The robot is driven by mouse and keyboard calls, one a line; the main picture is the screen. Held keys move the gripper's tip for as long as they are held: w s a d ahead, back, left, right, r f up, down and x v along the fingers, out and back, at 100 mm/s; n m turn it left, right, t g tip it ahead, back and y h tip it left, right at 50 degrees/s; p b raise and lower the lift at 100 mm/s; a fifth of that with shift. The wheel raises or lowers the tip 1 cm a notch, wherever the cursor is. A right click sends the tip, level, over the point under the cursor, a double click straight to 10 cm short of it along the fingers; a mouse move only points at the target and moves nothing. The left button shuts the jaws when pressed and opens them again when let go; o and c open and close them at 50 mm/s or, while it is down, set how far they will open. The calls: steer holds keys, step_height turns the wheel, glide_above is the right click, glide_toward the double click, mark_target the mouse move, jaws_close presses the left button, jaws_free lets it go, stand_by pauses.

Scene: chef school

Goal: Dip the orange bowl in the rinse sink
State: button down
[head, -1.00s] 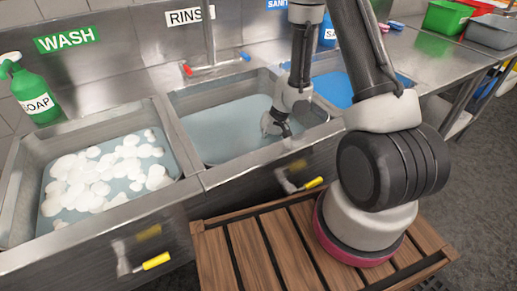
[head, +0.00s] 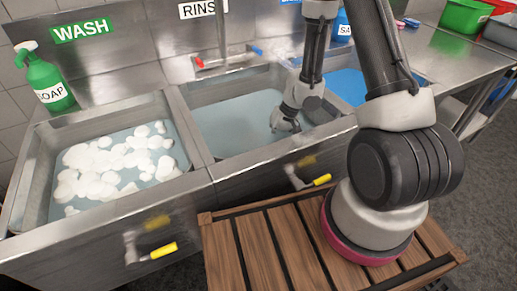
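The rinse sink (head: 198,160) is the middle basin, under the RINSE sign, filled with grey-blue water. My gripper (head: 284,124) points down inside the right part of this basin, at or just over the water. Its fingers are small and dark here, and I cannot tell whether they are open or shut. No orange bowl shows in the head view, in the gripper or in the basins.
The wash sink (head: 30,205) on the left holds water and white foam. A green soap bottle (head: 47,80) stands behind it. A blue-filled basin (head: 350,84) lies right of the rinse sink. Yellow-handled valves (head: 158,250) stick out in front. A green bin (head: 465,15) stands far right.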

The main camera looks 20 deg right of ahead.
stand_by(0.3)
steer(key=shift+s+a, duration=0.1)
steer(key=shift+a, duration=0.4)
steer(key=shift+d, duration=0.6)
step_height(320, 180, up, 27)
stand_by(1.2)
stand_by(1.1)
